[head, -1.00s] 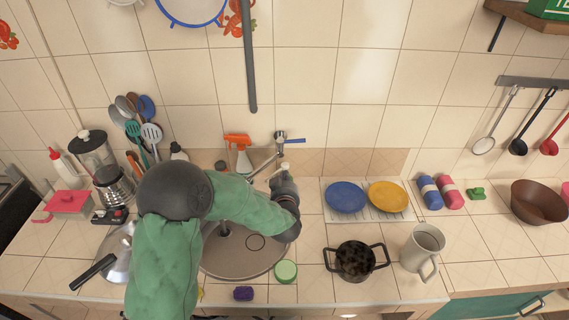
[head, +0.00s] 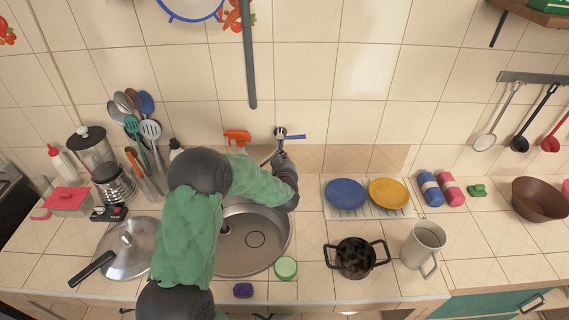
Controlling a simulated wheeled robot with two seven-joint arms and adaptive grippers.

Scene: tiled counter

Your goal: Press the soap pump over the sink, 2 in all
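The round metal sink (head: 262,262) is set in the counter, partly covered by my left arm. My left arm reaches up from the bottom over the sink's left side. My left gripper (head: 284,166) is at the sink's far right rim, just below the tap (head: 281,134). Its fingers are small and mostly hidden by the wrist, so I cannot tell whether they are open or shut. I cannot make out a soap pump clearly; the wrist covers the spot behind it. My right gripper is not in view.
A green round container (head: 286,267) and a purple sponge (head: 243,290) lie at the front. A pot (head: 355,258) and a mug (head: 423,248) stand right of the sink. A pan lid (head: 128,249) lies left.

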